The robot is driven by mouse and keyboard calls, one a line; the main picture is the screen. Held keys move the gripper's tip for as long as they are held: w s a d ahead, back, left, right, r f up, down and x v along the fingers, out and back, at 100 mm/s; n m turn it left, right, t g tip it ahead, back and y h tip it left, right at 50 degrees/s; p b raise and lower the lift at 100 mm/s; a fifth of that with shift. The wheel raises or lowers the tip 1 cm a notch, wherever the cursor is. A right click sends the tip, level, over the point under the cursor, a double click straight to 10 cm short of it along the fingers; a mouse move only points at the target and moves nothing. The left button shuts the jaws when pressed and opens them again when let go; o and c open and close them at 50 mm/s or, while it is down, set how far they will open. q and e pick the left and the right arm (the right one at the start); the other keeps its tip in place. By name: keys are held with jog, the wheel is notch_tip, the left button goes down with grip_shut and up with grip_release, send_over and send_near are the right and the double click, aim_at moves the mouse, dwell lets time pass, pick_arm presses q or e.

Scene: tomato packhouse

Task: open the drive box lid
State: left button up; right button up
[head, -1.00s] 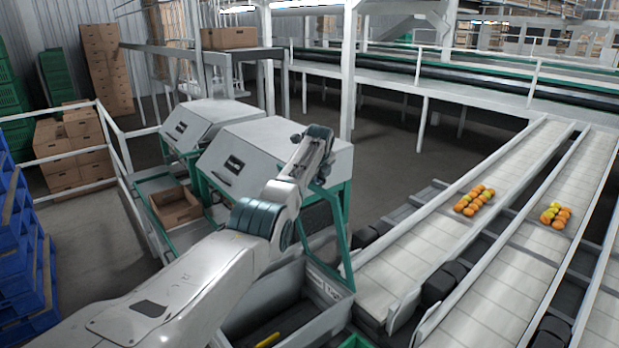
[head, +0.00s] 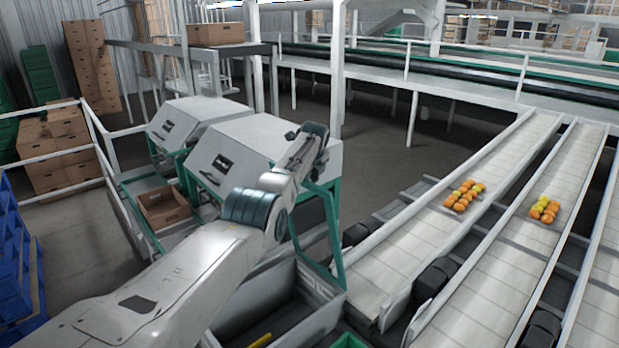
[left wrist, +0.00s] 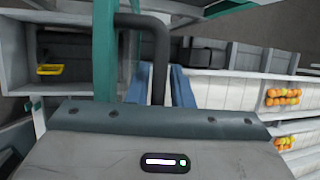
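No box in view is plainly marked as the drive box. A white box with a sloped front (head: 265,140) stands on a green frame. It looks shut, with a dark label and a thin dark handle (head: 208,178) on its front. My left gripper (left wrist: 160,86) shows two blue fingers with a gap in the left wrist view. A bent black bar (left wrist: 160,35) shows in that gap; contact is not visible. In the head view my left wrist is in front of the box's right part and hides the fingers. My right gripper is not in view.
A similar white box (head: 190,120) stands behind. A grey open bin (head: 322,318) holds a yellow item (head: 262,340). A green post (left wrist: 104,50) is beside my left fingers. Belts (head: 430,250) with orange fruit (head: 464,196) run at right. A cardboard box (head: 163,207) sits left.

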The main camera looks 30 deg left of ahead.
pick_arm(q)
jog(key=shift+r, duration=0.1)
jog(key=shift+b+v, duration=0.45)
jog(key=shift+v, duration=0.35)
jog(key=b+v, duration=0.4)
jog(key=v, duration=0.5)
jog(key=shift+s, duration=0.1)
